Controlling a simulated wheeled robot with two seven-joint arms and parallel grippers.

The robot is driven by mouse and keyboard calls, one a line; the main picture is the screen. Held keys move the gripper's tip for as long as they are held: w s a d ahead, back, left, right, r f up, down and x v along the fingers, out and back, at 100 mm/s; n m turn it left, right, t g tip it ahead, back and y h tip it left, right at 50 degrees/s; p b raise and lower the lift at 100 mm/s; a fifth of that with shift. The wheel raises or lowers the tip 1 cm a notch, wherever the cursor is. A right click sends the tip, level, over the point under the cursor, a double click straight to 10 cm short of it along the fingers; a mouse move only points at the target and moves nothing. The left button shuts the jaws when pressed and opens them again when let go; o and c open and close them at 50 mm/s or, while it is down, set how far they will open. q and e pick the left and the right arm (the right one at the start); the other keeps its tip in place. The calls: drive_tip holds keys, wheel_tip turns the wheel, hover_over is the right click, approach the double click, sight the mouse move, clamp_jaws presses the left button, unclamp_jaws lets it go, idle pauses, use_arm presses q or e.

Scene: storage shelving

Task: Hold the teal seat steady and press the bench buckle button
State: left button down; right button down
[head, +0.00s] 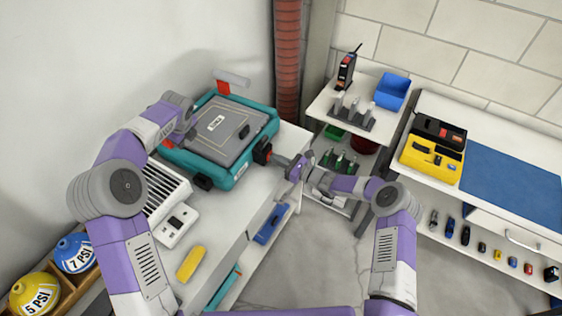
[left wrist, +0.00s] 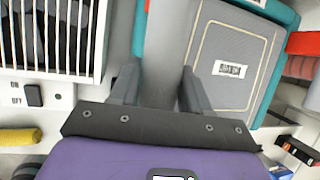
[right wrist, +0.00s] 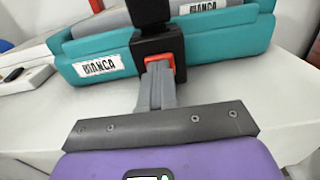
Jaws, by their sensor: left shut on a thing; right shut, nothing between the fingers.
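The teal seat (head: 240,176) with a grey padded top lies on the white bench at the left. My left gripper (left wrist: 160,85) is shut on a grey part of the seat at its left side; its fingers are on either side of that part. The black buckle (right wrist: 150,46) is at the seat's near right side, by the "BIANCA" label (right wrist: 100,67). Its red button (right wrist: 178,64) faces my right gripper (right wrist: 158,68). The right gripper is shut and empty, with its tips at the button. I cannot tell whether the button is pushed in.
A slatted white unit (head: 165,190), a switch box (head: 177,225) and a yellow object (head: 190,264) lie on the bench's near part. A shelf cart (head: 318,106) with a blue bin (head: 391,91) stands behind my right arm. A yellow case (head: 432,158) is farther right.

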use_arm(q)
drive_tip(key=shift+d, duration=0.55)
use_arm(e)
drive_tip(key=shift+s+a, duration=0.1)
drive_tip(key=shift+a, duration=0.3)
drive_tip(key=shift+d, duration=0.1)
use_arm(q)
drive_tip(key=shift+a, duration=0.25)
use_arm(e)
drive_tip(key=v, duration=1.4)
drive_tip(key=shift+d, duration=0.35)
use_arm(q)
drive_tip(key=shift+a, duration=0.1)
drive_tip(key=shift+c, duration=2.3)
unclamp_jaws()
drive_tip(key=v, duration=1.2)
